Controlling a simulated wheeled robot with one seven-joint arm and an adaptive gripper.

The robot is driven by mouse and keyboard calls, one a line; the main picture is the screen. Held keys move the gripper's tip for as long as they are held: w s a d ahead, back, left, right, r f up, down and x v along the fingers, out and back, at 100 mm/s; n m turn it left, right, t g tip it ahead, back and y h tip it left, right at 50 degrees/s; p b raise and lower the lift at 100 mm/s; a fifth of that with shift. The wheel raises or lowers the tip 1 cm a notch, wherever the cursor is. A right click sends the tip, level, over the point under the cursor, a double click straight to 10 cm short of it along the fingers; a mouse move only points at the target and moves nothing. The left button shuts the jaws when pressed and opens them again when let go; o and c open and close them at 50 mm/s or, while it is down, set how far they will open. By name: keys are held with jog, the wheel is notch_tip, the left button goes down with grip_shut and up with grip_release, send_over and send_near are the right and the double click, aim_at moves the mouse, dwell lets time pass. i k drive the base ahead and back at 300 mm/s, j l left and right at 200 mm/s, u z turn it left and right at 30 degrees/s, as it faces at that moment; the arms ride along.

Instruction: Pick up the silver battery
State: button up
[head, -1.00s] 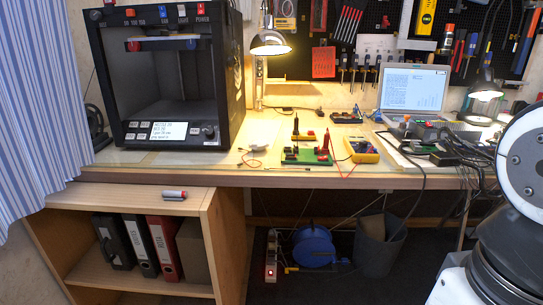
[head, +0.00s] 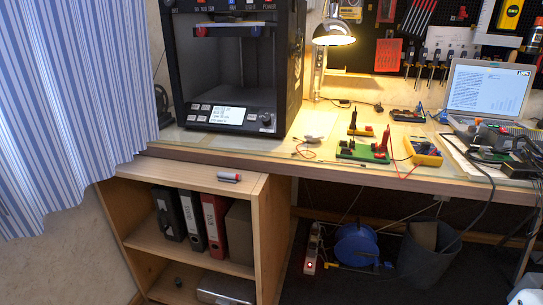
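I cannot make out a silver battery for certain. A silver, rounded object (head: 226,291) lies on the bottom shelf of the wooden shelf unit, partly cut off by the lower picture edge; I cannot tell what it is. A small grey cylinder with a red end (head: 229,176) lies on top of the unit and looks like a marker. My gripper is not in view; only a small white piece shows at the bottom right corner.
The wooden shelf unit (head: 262,222) holds several binders. The workbench (head: 250,150) carries a 3D printer (head: 235,75), a lamp, a green board (head: 362,152), a yellow multimeter (head: 423,151) and a laptop. A grey bin (head: 428,262) and blue spool (head: 356,246) stand beneath. Striped curtain (head: 70,110) hangs left.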

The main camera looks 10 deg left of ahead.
aim_at(222, 175)
jog(key=i+j, duration=0.1)
jog(key=j, duration=0.5)
jog(key=i+j+z, duration=0.15)
jog(key=j, duration=1.05)
jog(key=i+z, duration=0.05)
